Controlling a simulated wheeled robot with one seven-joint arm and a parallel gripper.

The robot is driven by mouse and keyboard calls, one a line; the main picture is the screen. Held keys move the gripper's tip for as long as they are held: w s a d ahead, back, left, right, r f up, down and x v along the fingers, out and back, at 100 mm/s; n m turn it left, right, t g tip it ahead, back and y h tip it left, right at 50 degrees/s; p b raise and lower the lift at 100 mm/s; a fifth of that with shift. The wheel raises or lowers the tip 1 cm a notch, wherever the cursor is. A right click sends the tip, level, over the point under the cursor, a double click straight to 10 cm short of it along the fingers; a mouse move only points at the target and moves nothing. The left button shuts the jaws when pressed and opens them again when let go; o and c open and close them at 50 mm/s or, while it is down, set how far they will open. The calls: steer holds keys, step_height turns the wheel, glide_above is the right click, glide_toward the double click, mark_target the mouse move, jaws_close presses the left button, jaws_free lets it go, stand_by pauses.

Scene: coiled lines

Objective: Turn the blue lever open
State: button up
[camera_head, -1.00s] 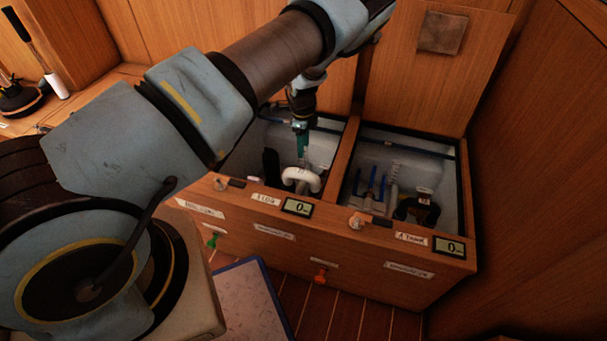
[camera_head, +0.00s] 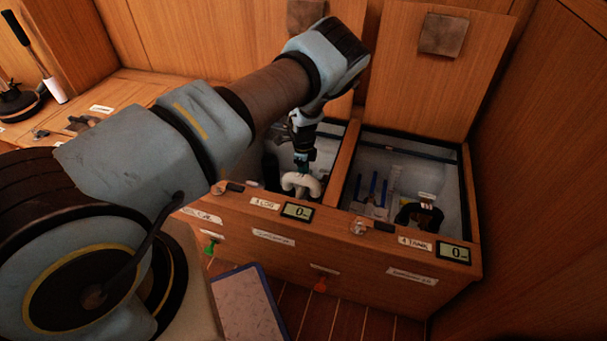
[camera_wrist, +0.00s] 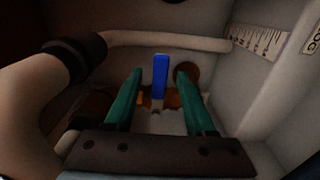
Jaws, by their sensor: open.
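The blue lever (camera_wrist: 160,76) stands upright in the wrist view, at the middle of the picture, with orange-brown fittings low behind it. My gripper (camera_wrist: 158,73) has two green fingers, which are spread apart with one on each side of the lever. I see a gap between the lever and each finger; how deep the lever sits between them is hard to tell. In the head view my gripper (camera_head: 302,168) is down in the left open compartment, just behind a white bent pipe (camera_head: 301,184). The lever is hidden there.
In the wrist view a pale hose (camera_wrist: 30,95) with a dark clamp curves along the left, and a marked strip (camera_wrist: 258,40) is on the wall. The right compartment (camera_head: 400,160) holds blue uprights and a dark hose. A wooden divider (camera_head: 344,165) separates the compartments.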

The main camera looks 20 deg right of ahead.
steer(key=shift+c, duration=0.2)
jaws_close()
stand_by(1.1)
